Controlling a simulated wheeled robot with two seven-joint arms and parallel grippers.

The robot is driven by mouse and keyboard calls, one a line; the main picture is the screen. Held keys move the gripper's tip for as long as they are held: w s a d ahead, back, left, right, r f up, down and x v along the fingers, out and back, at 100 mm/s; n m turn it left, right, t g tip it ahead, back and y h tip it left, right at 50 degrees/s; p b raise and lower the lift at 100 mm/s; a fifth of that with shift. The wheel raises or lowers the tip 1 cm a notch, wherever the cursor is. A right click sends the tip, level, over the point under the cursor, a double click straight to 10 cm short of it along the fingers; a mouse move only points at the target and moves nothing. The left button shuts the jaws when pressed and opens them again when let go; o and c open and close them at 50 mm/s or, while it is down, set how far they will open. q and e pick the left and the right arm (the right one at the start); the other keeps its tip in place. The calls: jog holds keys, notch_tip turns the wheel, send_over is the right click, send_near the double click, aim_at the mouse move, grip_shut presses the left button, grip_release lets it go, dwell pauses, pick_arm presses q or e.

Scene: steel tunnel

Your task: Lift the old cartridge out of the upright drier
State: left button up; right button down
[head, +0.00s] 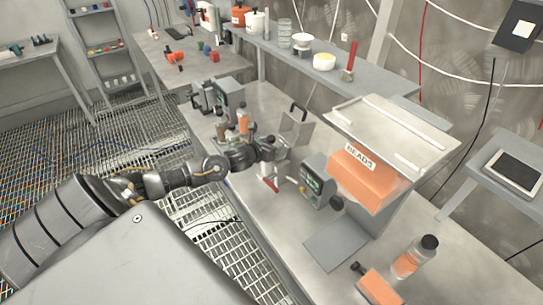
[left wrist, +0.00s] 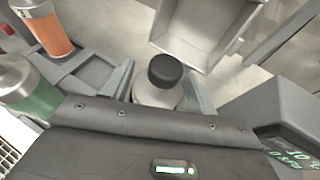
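My left gripper (head: 272,149) is over the bench, beside a grey metal box with a raised lid and black handle (head: 296,121). In the left wrist view, a black-capped cartridge (left wrist: 165,72) with a pale body stands between its two fingers (left wrist: 160,88). The fingers flank the body closely; whether they press on it I cannot tell. The cartridge's lower part and the drier around it are hidden by my gripper. An orange-filled cartridge (left wrist: 45,28) and a green one (left wrist: 28,88) stand in a grey rack to the left. My right gripper is not in view.
A grey unit with a green display (head: 316,182) stands close right of the gripper. A beads bin (head: 365,181) under a sloped lid is further right.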

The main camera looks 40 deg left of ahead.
pick_arm(q)
jog(key=shift+r, duration=0.1)
jog(key=c, duration=1.1)
